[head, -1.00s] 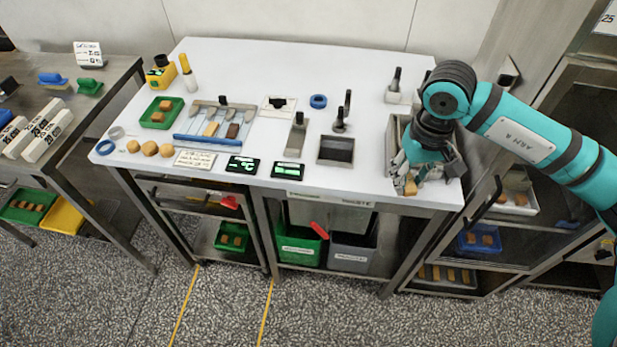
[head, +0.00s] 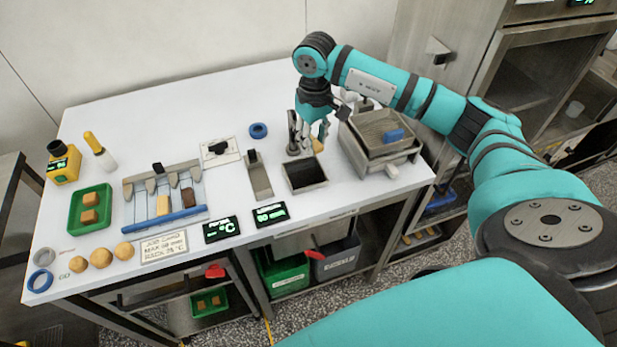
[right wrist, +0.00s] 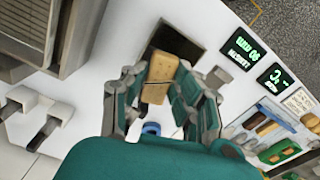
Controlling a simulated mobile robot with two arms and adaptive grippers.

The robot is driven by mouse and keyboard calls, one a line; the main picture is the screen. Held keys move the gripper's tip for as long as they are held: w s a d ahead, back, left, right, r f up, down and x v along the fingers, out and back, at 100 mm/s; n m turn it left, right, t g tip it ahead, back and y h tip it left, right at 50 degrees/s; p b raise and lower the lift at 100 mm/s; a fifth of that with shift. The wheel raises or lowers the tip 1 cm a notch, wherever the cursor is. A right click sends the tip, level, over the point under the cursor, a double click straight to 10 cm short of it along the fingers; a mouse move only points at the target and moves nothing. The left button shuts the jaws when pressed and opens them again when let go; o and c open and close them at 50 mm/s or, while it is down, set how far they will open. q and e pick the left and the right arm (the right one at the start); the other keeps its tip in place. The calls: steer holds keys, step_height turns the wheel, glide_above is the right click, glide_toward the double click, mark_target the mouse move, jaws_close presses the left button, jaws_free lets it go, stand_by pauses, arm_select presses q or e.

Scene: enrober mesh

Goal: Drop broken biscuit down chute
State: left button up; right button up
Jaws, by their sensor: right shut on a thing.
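My right gripper (head: 318,132) is shut on a tan biscuit (head: 317,146), held up over the worktop. In the right wrist view, the biscuit (right wrist: 161,72) sits between the fingers (right wrist: 158,95), with a dark line across its lower part. The chute (head: 303,175) is a dark square opening with a metal rim in the worktop. In the head view the biscuit is just beyond its back right corner; in the wrist view it overlaps the opening (right wrist: 178,42). How high it is held, I cannot tell. My left gripper is out of view.
The metal mesh unit (head: 352,150) with a blue block (head: 395,136) stands right of the chute. Two green displays (head: 270,214) are in front.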

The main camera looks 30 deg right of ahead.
step_height(320, 180, down, 4)
steer(key=shift+w+a+f+b, duration=0.1)
steer(key=shift+w+a+b, duration=0.05)
steer(key=shift+b, duration=0.5)
steer(key=o, duration=0.9)
steer(key=shift+o, duration=0.2)
step_height(320, 180, up, 12)
steer(key=shift+r, duration=0.1)
